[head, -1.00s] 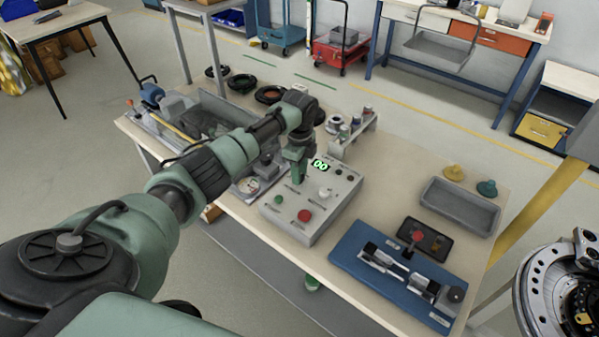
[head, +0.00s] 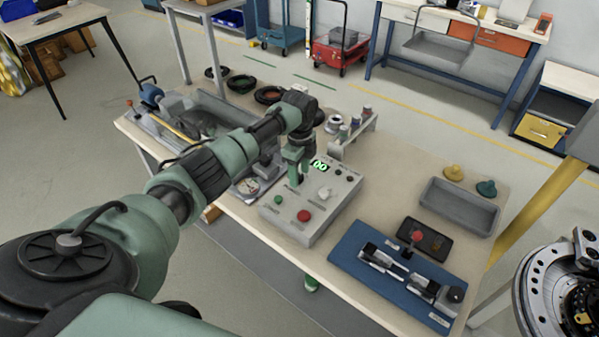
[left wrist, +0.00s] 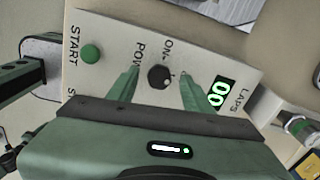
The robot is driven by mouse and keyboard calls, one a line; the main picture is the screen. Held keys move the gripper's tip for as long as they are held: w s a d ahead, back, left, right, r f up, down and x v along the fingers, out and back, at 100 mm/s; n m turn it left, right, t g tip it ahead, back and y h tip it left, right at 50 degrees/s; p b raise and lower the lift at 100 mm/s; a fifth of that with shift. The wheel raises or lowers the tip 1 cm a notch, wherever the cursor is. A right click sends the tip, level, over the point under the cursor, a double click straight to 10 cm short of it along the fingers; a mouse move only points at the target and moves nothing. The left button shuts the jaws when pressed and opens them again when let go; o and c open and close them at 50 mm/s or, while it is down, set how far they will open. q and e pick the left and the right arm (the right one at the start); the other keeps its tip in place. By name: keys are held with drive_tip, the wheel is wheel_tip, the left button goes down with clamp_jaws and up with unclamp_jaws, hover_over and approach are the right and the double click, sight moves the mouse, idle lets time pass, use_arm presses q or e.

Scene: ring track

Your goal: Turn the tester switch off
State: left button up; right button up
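The tester (head: 325,213) is a light grey box on the bench with a lit green 00 display, a green button, a red button and a pale knob. In the left wrist view its power switch (left wrist: 159,78) is a small black round knob beside the words POWER and ON; I cannot tell its setting for sure. My left gripper (head: 297,180) points down at the panel's far left part and hides the switch in the head view. In the left wrist view its green fingers stand apart, one on each side of the knob, with gaps. My right gripper is not in view.
A blue board (head: 375,291) with a metal fixture lies right of the tester. Behind it are a black tray with a red knob (head: 416,235) and a grey bin (head: 459,207). A small rack (head: 354,134) stands behind the tester. Bare bench lies between rack and grey bin.

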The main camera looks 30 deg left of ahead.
sight(300, 176)
use_arm(q)
wheel_tip(300, 176, up, 8)
drive_tip(key=shift+f+b, duration=0.1)
drive_tip(key=shift+b, duration=0.75)
drive_tip(key=shift+f, duration=0.1)
